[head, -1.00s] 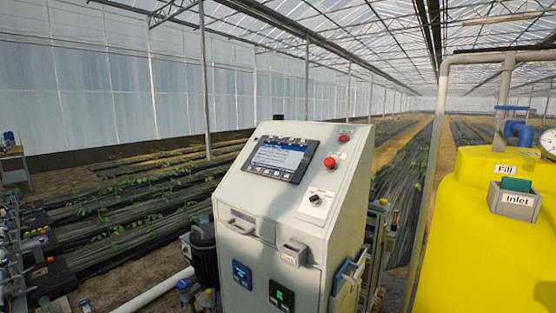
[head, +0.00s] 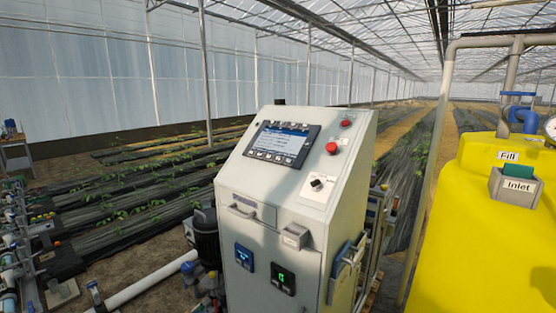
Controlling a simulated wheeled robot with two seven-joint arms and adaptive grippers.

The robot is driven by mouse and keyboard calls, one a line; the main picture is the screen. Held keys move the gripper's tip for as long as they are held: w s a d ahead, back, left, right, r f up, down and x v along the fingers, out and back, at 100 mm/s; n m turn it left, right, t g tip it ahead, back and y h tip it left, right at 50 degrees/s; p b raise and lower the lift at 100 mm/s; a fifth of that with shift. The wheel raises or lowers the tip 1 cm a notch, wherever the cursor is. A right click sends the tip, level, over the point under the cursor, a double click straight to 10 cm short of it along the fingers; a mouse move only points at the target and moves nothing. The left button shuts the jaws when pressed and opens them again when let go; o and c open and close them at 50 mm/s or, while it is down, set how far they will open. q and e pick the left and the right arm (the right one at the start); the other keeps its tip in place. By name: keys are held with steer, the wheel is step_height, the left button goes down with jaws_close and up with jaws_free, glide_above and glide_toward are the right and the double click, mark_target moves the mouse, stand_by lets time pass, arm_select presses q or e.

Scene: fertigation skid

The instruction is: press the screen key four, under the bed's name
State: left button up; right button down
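The control cabinet (head: 262,212) stands upright in the middle of the head view, pale grey with a sloped front. Its screen (head: 283,140) is lit, with a blue header and lines of text too small to read. A row of small keys (head: 270,156) runs along the lower edge of the screen panel. I cannot make out which key is number four or the bed's name. Neither of my grippers is in view.
Red buttons (head: 332,148) and a black selector knob (head: 317,184) sit right of the screen. A yellow tank (head: 470,240) with a grey Inlet box (head: 514,188) stands at right. A white pipe (head: 150,283) and a dark pump (head: 207,238) lie left of the cabinet.

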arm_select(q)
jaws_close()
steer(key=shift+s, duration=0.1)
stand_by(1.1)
